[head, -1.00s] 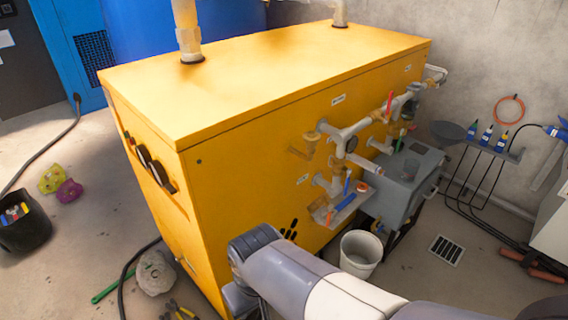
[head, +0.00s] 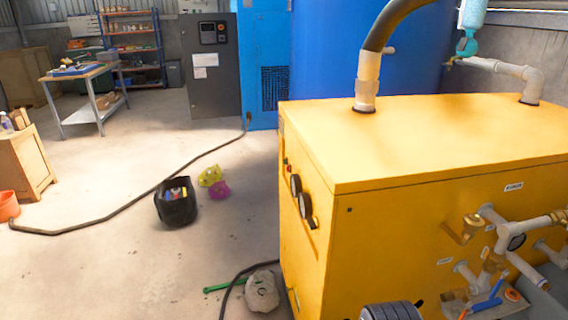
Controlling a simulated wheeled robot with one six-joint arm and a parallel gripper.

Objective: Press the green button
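The yellow machine (head: 440,130) fills the right of the view. Its left end face is seen at a steep angle and carries two round dark gauges, a nearer one (head: 305,206) and a farther one (head: 295,185). Just beyond the gauges are a tiny red spot (head: 285,160) and a tiny green spot (head: 289,168). The green one may be the green button, but it is too small to be sure. A grey link of my arm shows at the bottom edge, in front of the machine. My gripper is not in view.
Pipes and valves (head: 510,240) stick out from the machine's front. A stone (head: 262,291) and a green tool (head: 224,285) lie by its left end. A black bucket (head: 176,204) and a long hose (head: 115,213) lie on the open floor at left.

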